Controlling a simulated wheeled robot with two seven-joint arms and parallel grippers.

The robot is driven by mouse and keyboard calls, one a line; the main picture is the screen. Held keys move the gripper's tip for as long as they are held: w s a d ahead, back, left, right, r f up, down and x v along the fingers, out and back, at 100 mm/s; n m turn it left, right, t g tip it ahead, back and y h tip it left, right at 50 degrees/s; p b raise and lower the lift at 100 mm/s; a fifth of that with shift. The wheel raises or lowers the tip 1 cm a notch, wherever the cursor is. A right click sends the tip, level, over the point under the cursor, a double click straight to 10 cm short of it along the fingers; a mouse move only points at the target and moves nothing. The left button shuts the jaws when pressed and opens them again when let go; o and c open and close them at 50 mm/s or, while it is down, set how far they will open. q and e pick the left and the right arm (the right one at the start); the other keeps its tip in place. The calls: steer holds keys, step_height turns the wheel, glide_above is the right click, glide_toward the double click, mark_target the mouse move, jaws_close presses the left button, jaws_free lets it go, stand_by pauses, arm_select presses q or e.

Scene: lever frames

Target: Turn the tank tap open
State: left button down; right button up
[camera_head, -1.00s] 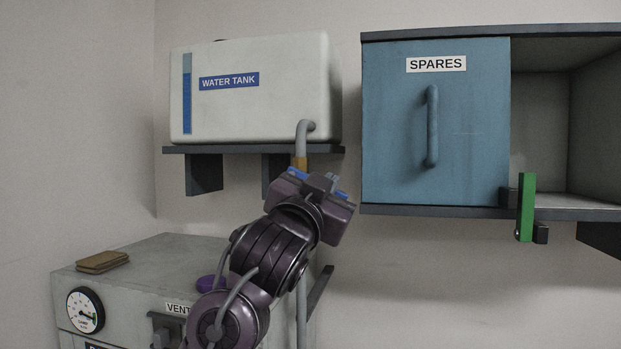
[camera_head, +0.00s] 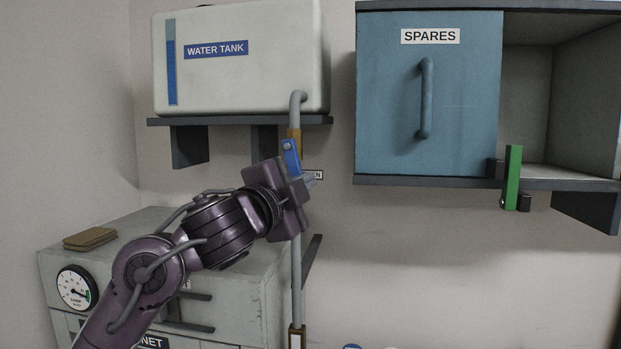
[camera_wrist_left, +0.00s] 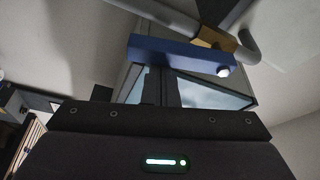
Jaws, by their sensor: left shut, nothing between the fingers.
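The tank tap has a blue lever (camera_head: 291,156) on a brass valve body (camera_head: 294,134) in the grey pipe below the white water tank (camera_head: 240,65). The lever hangs down from the valve, nearly along the pipe, its lower end hidden behind my gripper. My left gripper (camera_head: 311,180) is shut and empty at the lever's lower part. In the left wrist view the blue lever (camera_wrist_left: 170,50) lies across, just beyond the closed fingers (camera_wrist_left: 163,88); I cannot tell whether they touch it. My right gripper is not in view.
A grey cabinet (camera_head: 130,225) with a gauge (camera_head: 76,288) stands lower left. The wall between is clear.

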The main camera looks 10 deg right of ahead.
arm_select(q)
steer(key=shift+w+a+f, duration=0.25)
steer(key=shift+a, duration=0.25)
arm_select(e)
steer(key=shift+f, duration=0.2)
arm_select(q)
steer(key=shift+a, duration=0.1)
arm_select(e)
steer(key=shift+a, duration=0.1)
arm_select(q)
steer(key=shift+a, duration=0.1)
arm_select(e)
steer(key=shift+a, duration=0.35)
arm_select(q)
steer(key=shift+w, duration=0.1)
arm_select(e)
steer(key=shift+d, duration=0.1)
